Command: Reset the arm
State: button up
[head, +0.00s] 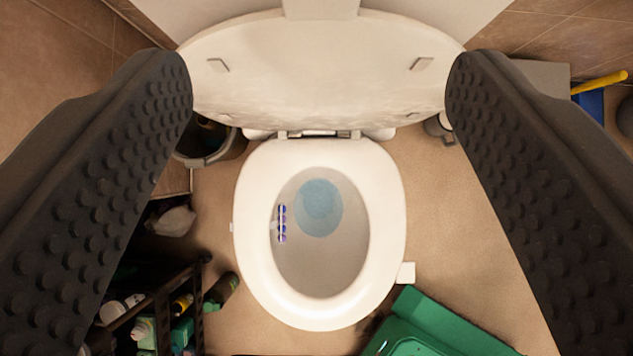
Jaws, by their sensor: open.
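My gripper (319,95) is open. Its two dark, studded fingers stand wide apart at the left and right of the head view, with nothing between the tips. Below and between them is a white toilet seen from above. Its seat (255,265) is down around the bowl (320,270), and its lid (320,75) is raised at the back. Pale blue water (318,207) lies in the bowl. A small blue-and-white striped item (282,223) is on the bowl's left inner wall. The fingers hide parts of the floor on both sides.
A dark rack with bottles (150,315) stands at lower left. A bin (212,150) is left of the toilet. A green container (440,325) is at lower right. A blue item with a yellow handle (603,83) is at upper right. Tan floor (435,220) is bare right of the toilet.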

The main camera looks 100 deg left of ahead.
jog(key=shift+s+a+r, duration=0.1)
jog(key=shift+r, duration=0.05)
dwell(0.4)
jog(key=w+a+r+n+t+y+b, duration=0.1)
jog(key=w+a+r+t+b, duration=0.15)
jog(key=a+r, duration=0.45)
jog(key=w+a+r+n+t+y+b, duration=0.1)
jog(key=w+a+r+n+t, duration=0.2)
jog(key=r, duration=0.8)
jog(key=w+a+r+t+y+b, duration=0.15)
jog(key=w+a+r, duration=0.3)
jog(key=r, duration=0.55)
jog(key=s+a+r+n+t+y+b, duration=0.2)
jog(key=a+r+n+t, duration=0.1)
jog(key=a+r, duration=0.65)
jog(key=s+a+r+n+y+b, duration=0.3)
jog(key=s+a+r+n+b, duration=0.15)
jog(key=s+a+r, duration=0.85)
jog(key=a+f+b+v, duration=0.1)
jog(key=b+v, duration=0.3)
jog(key=v, duration=1.5)
jog(key=shift+s+a+f+t+h, duration=0.2)
jog(key=shift+s+a+t+h, duration=0.1)
jog(key=shift+a+h, duration=0.2)
